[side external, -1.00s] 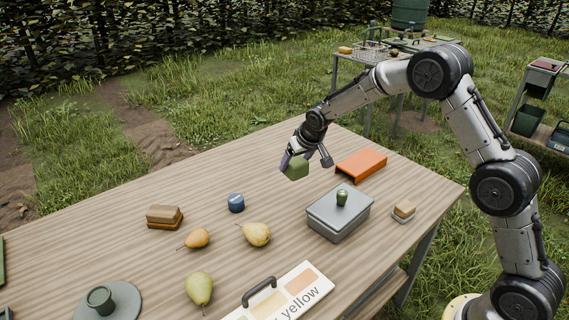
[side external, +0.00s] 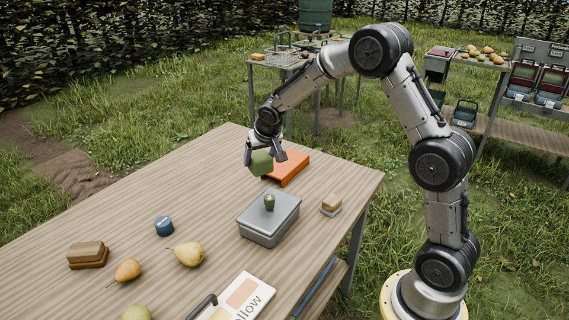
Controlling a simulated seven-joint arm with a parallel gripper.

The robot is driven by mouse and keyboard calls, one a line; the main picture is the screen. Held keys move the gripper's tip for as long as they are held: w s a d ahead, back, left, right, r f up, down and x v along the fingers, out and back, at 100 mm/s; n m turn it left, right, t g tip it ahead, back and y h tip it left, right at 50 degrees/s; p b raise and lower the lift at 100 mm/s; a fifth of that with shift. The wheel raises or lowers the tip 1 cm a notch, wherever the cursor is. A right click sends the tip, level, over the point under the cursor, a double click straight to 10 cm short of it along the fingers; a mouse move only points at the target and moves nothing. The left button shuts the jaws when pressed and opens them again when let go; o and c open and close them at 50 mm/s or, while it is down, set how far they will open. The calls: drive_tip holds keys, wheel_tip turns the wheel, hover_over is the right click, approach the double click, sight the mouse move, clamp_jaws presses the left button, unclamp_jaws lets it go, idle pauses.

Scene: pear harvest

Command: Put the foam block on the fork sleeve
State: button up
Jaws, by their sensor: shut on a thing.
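My gripper (side external: 265,157) is shut on a green block, which looks like the foam block (side external: 261,164). It holds the block above the far part of the wooden table. The orange sleeve-like piece, which seems to be the fork sleeve (side external: 289,167), lies flat on the table just right of the block. In the picture the block overlaps the left end of the orange piece. From this one angle I cannot tell how high the block is or whether it touches the orange piece.
A grey lidded box (side external: 262,227) with a small green object (side external: 269,202) on its lid stands in front. A sponge-like block (side external: 331,205) lies to its right. A blue tin (side external: 164,226), pears (side external: 188,254) and a brown brush-like block (side external: 88,254) are at left.

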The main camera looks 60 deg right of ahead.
drive_tip(key=s+d+r+m+g+h, duration=0.1)
drive_tip(key=s+d+m, duration=0.15)
drive_tip(key=d, duration=0.45)
drive_tip(key=s+d+r+m, duration=0.1)
drive_tip(key=s+d+r, duration=0.1)
drive_tip(key=s+d, duration=0.35)
hover_over(286, 167)
drive_tip(key=d, duration=0.2)
drive_tip(key=shift+h, duration=0.3)
drive_tip(key=f, duration=0.5)
drive_tip(key=w+f, duration=0.1)
drive_tip(key=f, duration=0.2)
drive_tip(key=shift+f, duration=0.35)
drive_tip(key=shift+w+d+f, duration=0.3)
drive_tip(key=shift+w+f, duration=0.05)
drive_tip(key=shift+f, duration=0.2)
drive_tip(key=shift+w+f, duration=0.1)
drive_tip(key=shift+f, duration=1.55)
drive_tip(key=o, duration=1.2)
drive_tip(key=shift+f, duration=0.15)
